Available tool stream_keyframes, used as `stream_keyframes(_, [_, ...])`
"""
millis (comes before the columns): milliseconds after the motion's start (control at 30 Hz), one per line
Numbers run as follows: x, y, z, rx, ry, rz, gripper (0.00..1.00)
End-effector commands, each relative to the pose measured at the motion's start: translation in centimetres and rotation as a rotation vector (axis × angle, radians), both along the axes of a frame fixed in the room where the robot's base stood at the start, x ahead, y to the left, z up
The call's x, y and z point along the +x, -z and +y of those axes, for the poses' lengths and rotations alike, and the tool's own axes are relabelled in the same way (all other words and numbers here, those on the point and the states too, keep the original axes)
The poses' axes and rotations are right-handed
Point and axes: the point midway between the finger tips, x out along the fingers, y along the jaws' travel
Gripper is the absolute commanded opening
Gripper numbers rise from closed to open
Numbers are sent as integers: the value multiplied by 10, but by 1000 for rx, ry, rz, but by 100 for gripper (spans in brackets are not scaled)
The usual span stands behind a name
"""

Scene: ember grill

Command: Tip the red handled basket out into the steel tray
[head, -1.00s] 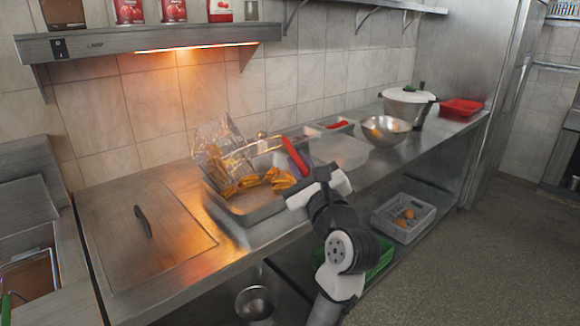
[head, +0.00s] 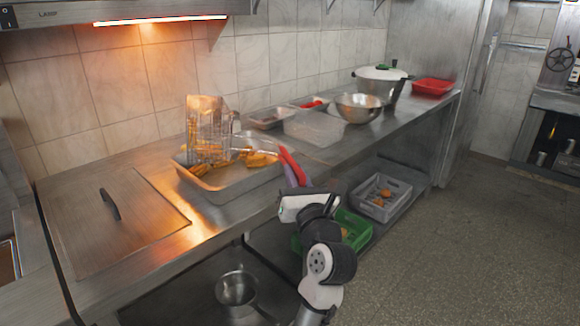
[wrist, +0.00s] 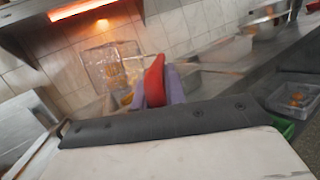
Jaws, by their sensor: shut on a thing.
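The wire basket (head: 207,135) is tipped up on end over the left part of the steel tray (head: 225,194) in the head view. Its red handle (head: 291,164) runs down to the right into my gripper (head: 294,172), whose purple fingers are shut on it at the counter's front edge. Golden fried pieces (head: 258,160) lie in the tray. More orange pieces show through or behind the mesh; I cannot tell whether any are inside. In the wrist view, the basket (wrist: 112,65) is beyond the handle (wrist: 154,82).
A hot lamp bar (head: 160,20) glows above the counter. A flat lid (head: 115,222) lies left of the tray. A clear container (head: 314,128), a steel bowl (head: 359,107) and a lidded pot (head: 380,80) stand to the right. A green crate (head: 352,230) is below.

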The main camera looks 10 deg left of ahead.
Motion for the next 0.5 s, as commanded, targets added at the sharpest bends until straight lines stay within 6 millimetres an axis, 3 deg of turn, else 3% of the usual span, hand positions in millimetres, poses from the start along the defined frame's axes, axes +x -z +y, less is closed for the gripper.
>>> stream_keyframes(200, [2, 24, -4, 176, -3, 79, 0])
stream_keyframes(500, [3, 35, -6, 305, -5, 133, 0])
